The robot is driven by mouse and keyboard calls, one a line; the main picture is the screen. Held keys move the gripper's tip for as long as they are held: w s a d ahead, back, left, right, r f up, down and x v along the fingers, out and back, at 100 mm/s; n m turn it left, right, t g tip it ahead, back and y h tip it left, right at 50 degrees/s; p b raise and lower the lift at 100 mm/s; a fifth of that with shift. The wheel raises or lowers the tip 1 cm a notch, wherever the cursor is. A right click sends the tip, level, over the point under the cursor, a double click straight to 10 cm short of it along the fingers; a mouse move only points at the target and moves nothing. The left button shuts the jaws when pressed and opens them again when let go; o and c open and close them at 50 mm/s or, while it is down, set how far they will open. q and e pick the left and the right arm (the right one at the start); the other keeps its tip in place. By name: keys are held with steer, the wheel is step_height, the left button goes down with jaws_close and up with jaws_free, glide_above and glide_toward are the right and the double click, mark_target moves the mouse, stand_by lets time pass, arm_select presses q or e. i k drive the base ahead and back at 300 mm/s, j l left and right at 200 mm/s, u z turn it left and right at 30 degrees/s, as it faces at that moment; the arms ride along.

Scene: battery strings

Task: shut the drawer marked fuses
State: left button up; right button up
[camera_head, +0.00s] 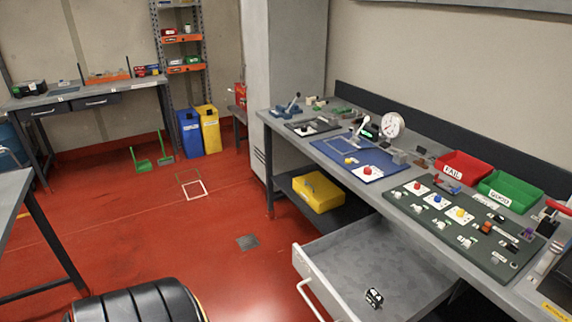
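A grey drawer (335,258) stands pulled out from under the right-hand workbench, at the lower middle of the head view. Its front panel (318,282) carries a pale bar handle (309,299) and faces left. A small black item with white markings (374,298) lies on the drawer floor; the rest of the visible floor is bare. No readable fuses marking shows on this drawer. Two drawers (45,112) (96,102) under the far left bench appear shut; their markings are too small to read. Neither of my grippers is in view.
The workbench top holds a red FAIL bin (463,168), a green bin (510,190), a blue mat (345,168) and a dark board (440,228). A yellow case (319,191) sits on the shelf below. A black ribbed object (140,303) is at the bottom.

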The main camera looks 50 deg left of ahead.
mark_target(338, 266)
steer(key=u, duration=1.25)
